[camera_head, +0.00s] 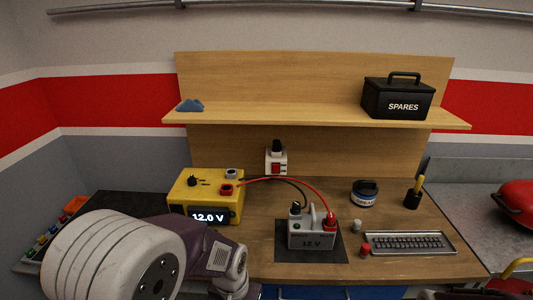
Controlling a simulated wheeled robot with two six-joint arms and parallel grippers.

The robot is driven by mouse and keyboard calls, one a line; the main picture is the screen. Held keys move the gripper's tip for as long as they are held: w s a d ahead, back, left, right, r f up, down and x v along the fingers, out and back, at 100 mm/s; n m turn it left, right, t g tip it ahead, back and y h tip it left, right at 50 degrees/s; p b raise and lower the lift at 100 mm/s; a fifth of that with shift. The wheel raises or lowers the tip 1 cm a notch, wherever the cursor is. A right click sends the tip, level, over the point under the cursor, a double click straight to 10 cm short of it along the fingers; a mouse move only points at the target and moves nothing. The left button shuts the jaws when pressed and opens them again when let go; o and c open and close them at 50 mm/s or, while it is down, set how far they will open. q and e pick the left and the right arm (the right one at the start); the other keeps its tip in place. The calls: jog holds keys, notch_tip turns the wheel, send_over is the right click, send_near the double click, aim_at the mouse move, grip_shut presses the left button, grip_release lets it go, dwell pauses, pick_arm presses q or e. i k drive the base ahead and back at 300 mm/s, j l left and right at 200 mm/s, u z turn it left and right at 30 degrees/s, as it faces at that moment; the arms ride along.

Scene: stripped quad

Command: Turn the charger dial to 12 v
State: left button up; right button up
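The yellow charger (236,207) stands on the wooden bench at left of centre. Its lit display (208,217) reads 12.0 V. A small black dial (192,181) sits on its top face at the left; I cannot make out its markings. My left arm comes in from the lower left, in front of the charger's lower left part. Its gripper is not in view, and neither is my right gripper.
A grey 12 V battery (312,242) stands on a dark mat (282,253), joined to the charger by red and black cables. A metal tray (450,243), a round tin (364,193) and small pots stand right. A SPARES box (397,98) sits on the shelf.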

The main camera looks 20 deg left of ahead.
aim_at(192, 181)
jog(key=u, duration=1.35)
